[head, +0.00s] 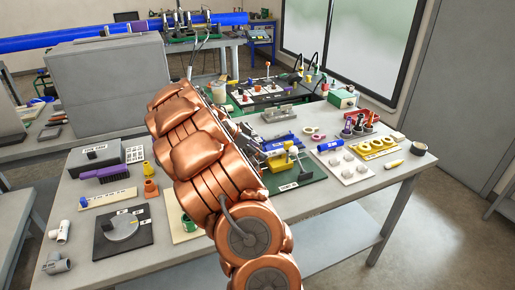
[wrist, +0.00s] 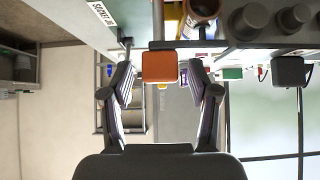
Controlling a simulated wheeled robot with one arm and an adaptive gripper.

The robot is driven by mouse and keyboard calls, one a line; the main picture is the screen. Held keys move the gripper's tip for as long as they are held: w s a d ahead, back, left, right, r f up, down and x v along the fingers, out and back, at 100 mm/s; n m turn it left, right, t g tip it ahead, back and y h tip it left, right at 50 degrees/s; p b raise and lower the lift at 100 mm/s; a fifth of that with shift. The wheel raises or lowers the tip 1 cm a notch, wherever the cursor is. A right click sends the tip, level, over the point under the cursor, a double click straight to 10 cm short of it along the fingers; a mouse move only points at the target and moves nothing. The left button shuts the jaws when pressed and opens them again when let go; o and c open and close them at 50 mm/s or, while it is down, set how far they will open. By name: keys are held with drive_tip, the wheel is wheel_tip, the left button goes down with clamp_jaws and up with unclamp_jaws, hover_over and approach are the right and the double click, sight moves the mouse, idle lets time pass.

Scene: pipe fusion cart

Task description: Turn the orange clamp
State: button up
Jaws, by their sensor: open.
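The orange clamp (wrist: 159,66) shows in the wrist view as a rounded orange block on a dark bar. It sits midway between the fingertips of my gripper (wrist: 161,80). My gripper is open, with a gap between the clamp and each finger, and I see no contact. In the head view my copper arm reaches over the bench and hides my gripper. I cannot pick out the clamp there with certainty.
A grey bench (head: 330,213) carries many fixtures. A round dial plate (head: 121,228) lies front left, a blue cylinder (head: 330,145) and yellow rings (head: 376,148) lie right. Dark knobs (wrist: 295,17) hang close beside the clamp in the wrist view.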

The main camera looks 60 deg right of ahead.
drive_tip(key=shift+f, duration=0.1)
clamp_jaws()
idle(0.5)
